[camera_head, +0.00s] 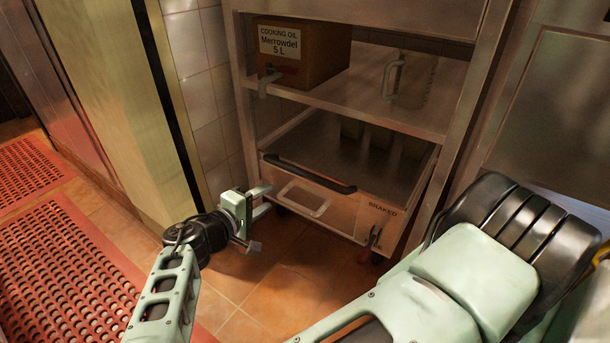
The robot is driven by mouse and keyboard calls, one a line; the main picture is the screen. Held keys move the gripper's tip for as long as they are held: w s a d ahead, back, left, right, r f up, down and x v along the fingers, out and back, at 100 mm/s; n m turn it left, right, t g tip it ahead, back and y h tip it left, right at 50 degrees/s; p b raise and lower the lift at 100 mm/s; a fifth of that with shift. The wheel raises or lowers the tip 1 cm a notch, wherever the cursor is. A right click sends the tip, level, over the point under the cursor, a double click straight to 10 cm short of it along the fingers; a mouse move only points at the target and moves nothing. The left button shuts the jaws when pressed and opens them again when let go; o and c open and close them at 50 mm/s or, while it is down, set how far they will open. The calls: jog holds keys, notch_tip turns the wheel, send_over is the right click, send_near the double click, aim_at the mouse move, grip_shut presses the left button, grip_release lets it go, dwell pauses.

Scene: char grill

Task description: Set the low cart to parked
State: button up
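The low cart (335,208) is a metal box on casters, standing under the shelf of a steel rack. Its front has a black bar handle (308,174) along the top edge and a pale loop handle (303,198) below it. A dark label at its right seems to read "BRAKED". My gripper (260,227) is in front of the cart's left side, left of the pale handle. Its fingers look apart and empty.
A cooking oil box (303,60) with a tap and a clear jug (413,80) stand on the rack shelf (350,100) above. A tiled wall and a pale panel (105,90) rise at left. Red perforated mats (75,270) cover the left floor. Bare tiles (285,285) lie before the cart.

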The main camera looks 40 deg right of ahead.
aim_at(300, 174)
jog(key=b+x, duration=0.2)
jog(key=x, duration=0.3)
jog(key=b+x, duration=0.3)
jog(key=x, duration=0.3)
jog(key=b+x, duration=0.2)
jog(key=x, duration=0.3)
jog(key=shift+w+d, duration=0.35)
jog(key=shift+w, duration=0.05)
jog(key=shift+d+r, duration=0.1)
